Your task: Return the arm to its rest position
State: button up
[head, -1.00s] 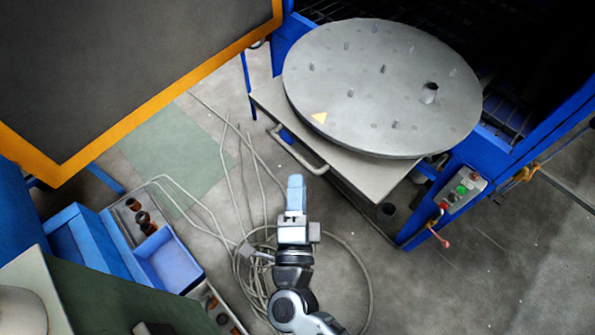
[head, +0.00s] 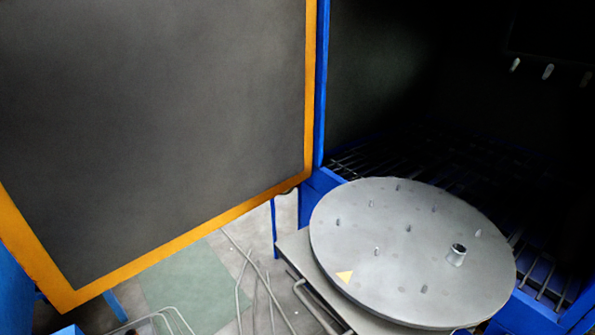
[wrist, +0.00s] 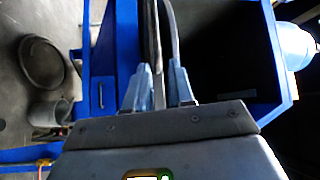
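My gripper (wrist: 160,68) shows in the wrist view with its two light blue fingers apart and a gap between them. I see nothing clearly held in it; grey strips run up beyond the gap, and I cannot tell what they are. The gripper and arm are out of the head view. In the head view, the round grey turntable (head: 390,270) carries several small pegs, a short hollow cylinder (head: 457,255) and a yellow triangle mark. It sits in front of the dark blasting cabinet opening (head: 400,100).
The open cabinet door (head: 160,130), grey with an orange edge (head: 309,90), fills the left of the head view. Cables (head: 250,285) lie on the floor below it. The wrist view shows a blue-edged dark opening (wrist: 225,55) and a grey cylinder (wrist: 50,112).

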jog(key=s+d+r+n+g+y, duration=0.1)
jog(key=s+d+r+n, duration=0.3)
jog(key=s, duration=0.4)
jog(key=s+d+r+n+g+y, duration=0.1)
jog(key=s+d+r+n+g, duration=0.1)
jog(key=s+d+r+n, duration=0.3)
jog(key=s+d+r+n+g, duration=0.1)
jog(key=s+d+r+n, duration=0.3)
jog(key=s+d+n, duration=0.3)
jog(key=s+n, duration=0.1)
jog(key=s, duration=0.4)
jog(key=shift+s+d+r+g+y, duration=0.2)
jog(key=shift+d+r+g+y, duration=0.1)
jog(key=shift+d+r+y, duration=0.1)
